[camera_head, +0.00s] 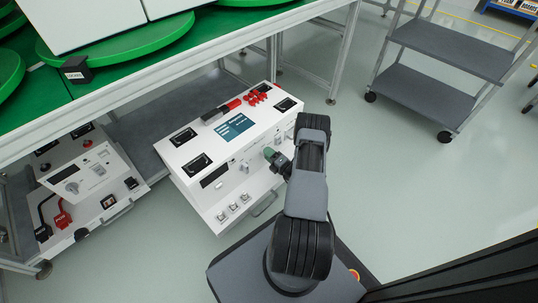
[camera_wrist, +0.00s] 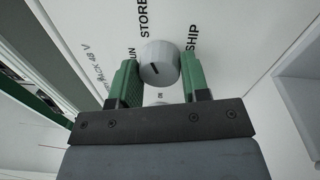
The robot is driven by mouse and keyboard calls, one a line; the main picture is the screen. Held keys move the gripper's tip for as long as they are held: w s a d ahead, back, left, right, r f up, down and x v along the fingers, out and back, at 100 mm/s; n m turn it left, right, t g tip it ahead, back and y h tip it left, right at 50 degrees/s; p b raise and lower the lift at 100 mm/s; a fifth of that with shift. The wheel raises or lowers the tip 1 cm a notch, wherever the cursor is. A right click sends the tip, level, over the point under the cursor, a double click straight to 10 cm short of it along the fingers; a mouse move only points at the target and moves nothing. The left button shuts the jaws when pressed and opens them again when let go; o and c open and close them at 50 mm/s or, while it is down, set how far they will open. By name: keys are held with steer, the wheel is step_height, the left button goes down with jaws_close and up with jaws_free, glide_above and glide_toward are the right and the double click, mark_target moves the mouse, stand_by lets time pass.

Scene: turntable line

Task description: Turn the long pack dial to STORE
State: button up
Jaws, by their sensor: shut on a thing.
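The long pack (camera_head: 215,150) is a white box with a sloped front panel, pulled out below the green bench. Its round grey dial (camera_wrist: 158,64) stands on the panel among the printed words RUN, STORE (camera_wrist: 145,18) and SHIP (camera_wrist: 192,38). My gripper (camera_wrist: 157,76) is shut on the dial, with one green finger on either side. In the head view my gripper (camera_head: 271,155) is at the panel's right part and hides the dial.
A second white pack (camera_head: 95,175) with its own knob and red connector sits at the lower left. The green bench (camera_head: 110,95) overhangs both. Red parts (camera_head: 257,94) lie on the long pack's top. A grey cart (camera_head: 425,90) stands at the upper right; floor between is clear.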

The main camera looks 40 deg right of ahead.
steer(key=o, duration=0.9)
